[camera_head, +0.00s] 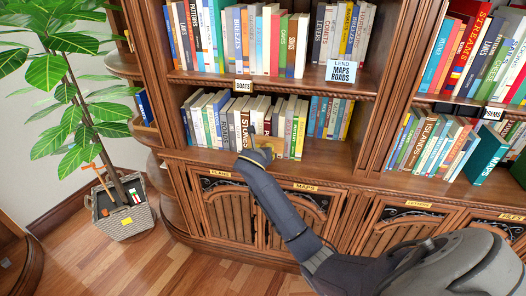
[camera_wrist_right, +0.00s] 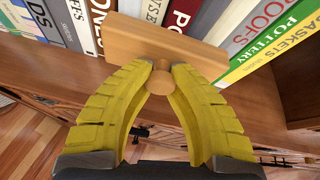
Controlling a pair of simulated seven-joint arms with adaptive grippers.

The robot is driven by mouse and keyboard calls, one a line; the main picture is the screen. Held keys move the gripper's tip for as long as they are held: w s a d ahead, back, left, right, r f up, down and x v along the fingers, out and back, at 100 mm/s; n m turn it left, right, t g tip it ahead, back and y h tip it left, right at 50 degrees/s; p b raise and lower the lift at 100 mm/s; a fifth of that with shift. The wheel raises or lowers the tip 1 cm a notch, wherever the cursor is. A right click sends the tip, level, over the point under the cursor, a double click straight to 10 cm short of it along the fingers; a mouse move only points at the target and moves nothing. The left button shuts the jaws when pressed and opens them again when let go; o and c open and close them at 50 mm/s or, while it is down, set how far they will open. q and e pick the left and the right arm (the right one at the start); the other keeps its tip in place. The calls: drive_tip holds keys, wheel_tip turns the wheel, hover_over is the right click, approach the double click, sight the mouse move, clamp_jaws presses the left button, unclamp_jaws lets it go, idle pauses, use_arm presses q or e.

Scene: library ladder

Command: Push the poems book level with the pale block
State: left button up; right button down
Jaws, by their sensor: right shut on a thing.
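My right gripper (camera_head: 257,156) is in front of the middle row of books on the lower centre shelf. In the right wrist view its yellow fingers (camera_wrist_right: 160,78) are shut on the round knob of a tan wooden block (camera_wrist_right: 150,40). The block's flat face is toward the book spines; I cannot tell if it touches them. The block also shows in the head view (camera_head: 270,143). I cannot make out which book is the poems book, nor a separate pale block. My left gripper is out of view.
A "POEMS" label (camera_head: 493,113) is on the shelf edge above the teal book. A "LEND MAPS ROADS" sign (camera_head: 341,73) hangs at the centre shelf. Cabinet doors (camera_head: 232,215) lie below. A potted plant (camera_head: 124,215) stands at left, with open wooden floor (camera_head: 155,262) beside it.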

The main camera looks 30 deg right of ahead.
drive_tip(key=shift+w+d, duration=0.4)
idle(0.3)
drive_tip(key=s+a, duration=0.5)
idle(0.8)
drive_tip(key=shift+w, duration=0.1)
drive_tip(key=s+a+r+n+t+y, duration=0.2)
drive_tip(key=a+r+n+y, duration=0.2)
drive_tip(key=a+r, duration=0.4)
drive_tip(key=s+a+n+t+y, duration=0.1)
drive_tip(key=s+a+n+y, duration=0.3)
drive_tip(key=s+a, duration=0.4)
drive_tip(key=a, duration=0.2)
drive_tip(key=shift+s+a+f+n+y, duration=0.15)
drive_tip(key=shift+a+f+n+y, duration=0.15)
drive_tip(key=shift+a+f+y, duration=0.1)
